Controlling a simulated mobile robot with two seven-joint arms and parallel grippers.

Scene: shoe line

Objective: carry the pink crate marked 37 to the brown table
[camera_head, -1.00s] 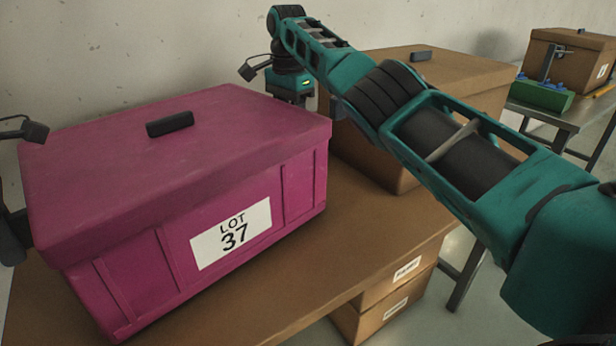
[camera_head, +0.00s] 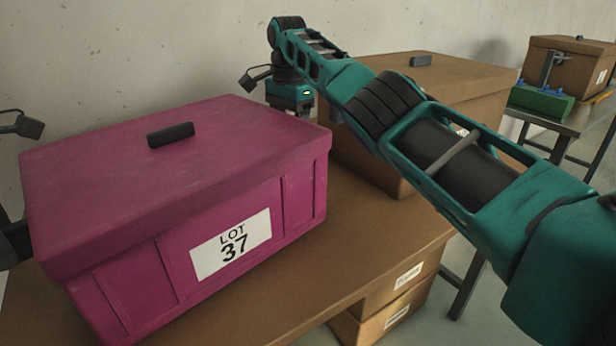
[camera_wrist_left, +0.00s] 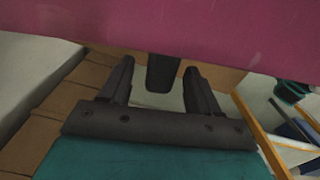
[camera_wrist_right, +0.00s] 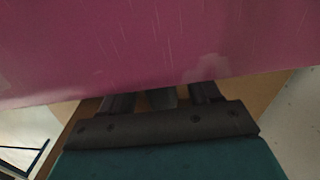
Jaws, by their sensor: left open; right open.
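The pink crate (camera_head: 130,175), with a lid, a dark lid handle and a "LOT 37" label, stands on the brown table (camera_head: 350,240), filling the left of the head view. My left gripper (camera_wrist_left: 159,68) is open at the crate's left side; a dark block on the crate shows between its fingers. Only a dark part of that hand (camera_head: 14,243) shows at the head view's left edge. My right gripper (camera_wrist_right: 161,98) is open at the crate's right side, with a dark block between its fingers. In the head view its fingers are hidden behind the crate.
A brown box (camera_head: 440,75) stands behind my right arm on the same table. Labelled brown boxes (camera_head: 390,310) are below the tabletop. A metal table (camera_head: 580,118) at the back right holds a green fixture (camera_head: 541,100) and another brown box (camera_head: 572,62). A wall stands behind.

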